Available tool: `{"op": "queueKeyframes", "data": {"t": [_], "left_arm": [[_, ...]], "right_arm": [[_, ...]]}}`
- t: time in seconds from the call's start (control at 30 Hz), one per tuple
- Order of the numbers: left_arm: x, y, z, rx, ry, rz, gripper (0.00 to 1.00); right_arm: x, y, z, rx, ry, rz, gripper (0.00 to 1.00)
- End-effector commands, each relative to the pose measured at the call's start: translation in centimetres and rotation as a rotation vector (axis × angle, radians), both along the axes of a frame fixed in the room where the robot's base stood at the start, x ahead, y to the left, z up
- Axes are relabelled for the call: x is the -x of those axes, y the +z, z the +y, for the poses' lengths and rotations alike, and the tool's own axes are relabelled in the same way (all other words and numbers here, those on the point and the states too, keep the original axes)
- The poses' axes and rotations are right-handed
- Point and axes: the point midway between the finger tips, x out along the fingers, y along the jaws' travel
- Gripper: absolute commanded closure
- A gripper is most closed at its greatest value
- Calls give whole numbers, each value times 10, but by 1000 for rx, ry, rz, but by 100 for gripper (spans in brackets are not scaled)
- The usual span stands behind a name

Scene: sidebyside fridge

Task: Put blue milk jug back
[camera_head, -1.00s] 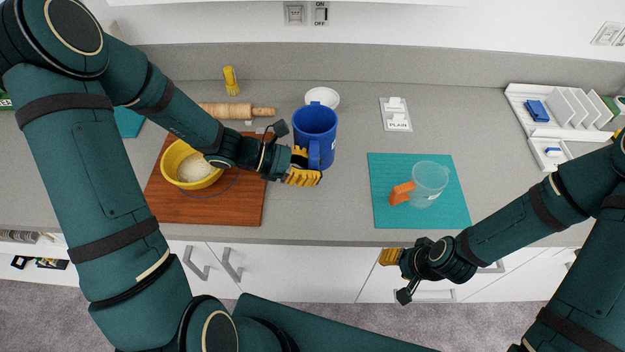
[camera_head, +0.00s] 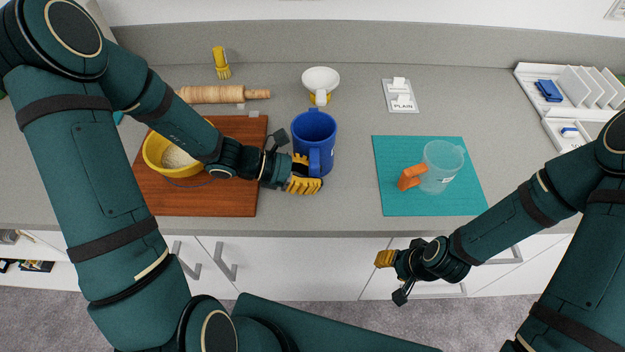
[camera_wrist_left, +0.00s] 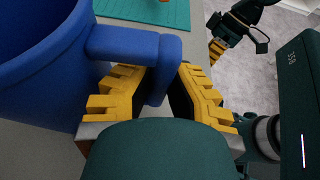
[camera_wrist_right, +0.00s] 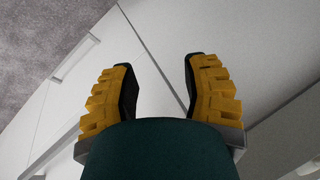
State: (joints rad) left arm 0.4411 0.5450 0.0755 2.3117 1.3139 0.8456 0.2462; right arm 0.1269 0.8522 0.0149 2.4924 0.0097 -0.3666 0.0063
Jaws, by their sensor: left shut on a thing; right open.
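The blue milk jug (camera_head: 313,138) is upright over the counter, just right of the wooden board, in the head view. Its handle points toward the counter's front edge. My left gripper (camera_head: 305,182) is shut on this handle. In the left wrist view the handle (camera_wrist_left: 160,66) lies between the yellow fingers, and the jug body (camera_wrist_left: 40,75) fills the left side. I cannot tell whether the jug's base touches the counter. My right gripper (camera_head: 384,258) is open and empty in front of the white cabinets; its spread fingers show in the right wrist view (camera_wrist_right: 160,90).
A clear jug (camera_head: 440,166) with an orange handle stands on a teal mat (camera_head: 400,203) at right. A yellow bowl (camera_head: 150,150) rests on the wooden board (camera_head: 235,195). A white rack (camera_head: 590,75) stands far right. Bare counter (camera_head: 350,165) separates jug and mat.

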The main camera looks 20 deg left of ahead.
Motion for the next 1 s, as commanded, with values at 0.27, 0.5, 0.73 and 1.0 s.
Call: {"op": "queueKeyframes", "data": {"t": [0.27, 0.5, 0.73, 1.0], "left_arm": [[0, 1, 0, 0, 0, 0, 100], [0, -1, 0, 0, 0, 1, 64], [0, -3, 0, 0, 0, 1, 64], [9, 12, 33, -2, 6, -1, 64]], "right_arm": [[0, 1, 0, -1, 1, -1, 53], [0, 0, 0, -1, 1, 0, 53], [1, -2, 0, -1, 1, 0, 53], [-1, 6, 0, 0, -1, -3, 53]]}}
